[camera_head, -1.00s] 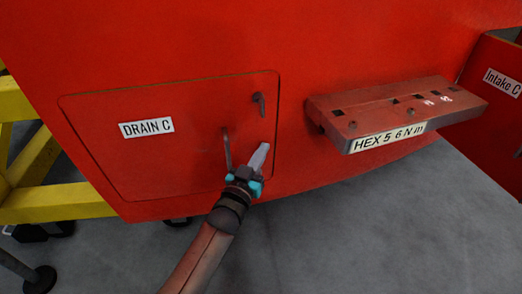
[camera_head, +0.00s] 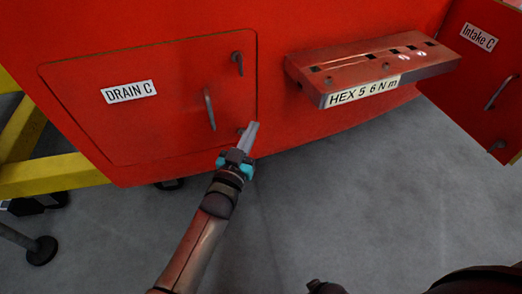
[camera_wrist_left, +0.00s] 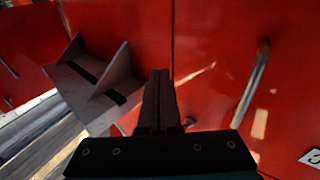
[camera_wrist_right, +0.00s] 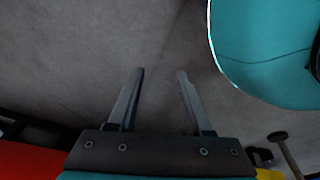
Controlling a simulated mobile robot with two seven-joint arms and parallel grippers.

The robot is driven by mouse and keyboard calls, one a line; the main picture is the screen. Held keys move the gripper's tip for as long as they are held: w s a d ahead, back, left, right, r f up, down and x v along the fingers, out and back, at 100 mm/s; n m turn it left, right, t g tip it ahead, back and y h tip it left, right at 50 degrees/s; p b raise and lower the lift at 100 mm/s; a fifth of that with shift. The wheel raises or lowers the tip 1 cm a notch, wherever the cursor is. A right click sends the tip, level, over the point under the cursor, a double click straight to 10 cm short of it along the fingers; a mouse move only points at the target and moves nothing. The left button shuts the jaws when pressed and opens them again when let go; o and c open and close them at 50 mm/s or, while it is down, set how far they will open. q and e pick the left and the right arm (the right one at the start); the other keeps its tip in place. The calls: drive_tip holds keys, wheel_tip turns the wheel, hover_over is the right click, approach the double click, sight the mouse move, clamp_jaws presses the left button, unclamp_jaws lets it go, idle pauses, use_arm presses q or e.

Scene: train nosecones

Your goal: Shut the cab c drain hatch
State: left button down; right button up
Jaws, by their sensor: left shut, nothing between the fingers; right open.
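The red drain hatch (camera_head: 160,125), labelled DRAIN C (camera_head: 131,91), looks about flush with the red nosecone in the head view. It has a bar handle (camera_head: 209,109), an upper latch (camera_head: 237,62) and a lower latch (camera_head: 241,131) near its right edge. My left gripper (camera_head: 253,127) is shut and empty, its tips beside the lower latch and right of the handle; contact cannot be told. In the left wrist view its fingers (camera_wrist_left: 160,80) lie near the hatch seam, with the handle (camera_wrist_left: 255,80) to the right. My right gripper (camera_wrist_right: 157,75) is open and empty above the floor.
A red tool ledge (camera_head: 370,70) marked HEX 5 6 N m juts out right of the hatch. An Intake C panel (camera_head: 490,80) stands farther right. A yellow frame (camera_head: 45,175) is at left.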

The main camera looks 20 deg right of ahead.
use_arm(q)
drive_tip(key=s+p, duration=0.1)
drive_tip(key=s, duration=0.6)
drive_tip(key=shift+f+p, duration=0.3)
drive_tip(key=shift+p, duration=0.1)
use_arm(e)
drive_tip(key=shift+s+d+f, duration=0.2)
drive_tip(key=shift+s+d, duration=0.25)
drive_tip(key=shift+s, duration=0.2)
drive_tip(key=shift+s+d+f, duration=0.25)
drive_tip(key=shift+s+d, duration=0.15)
drive_tip(key=shift+s, duration=0.25)
drive_tip(key=shift+s+d+f, duration=0.2)
drive_tip(key=shift+s+d, duration=0.25)
drive_tip(key=shift+s, duration=0.2)
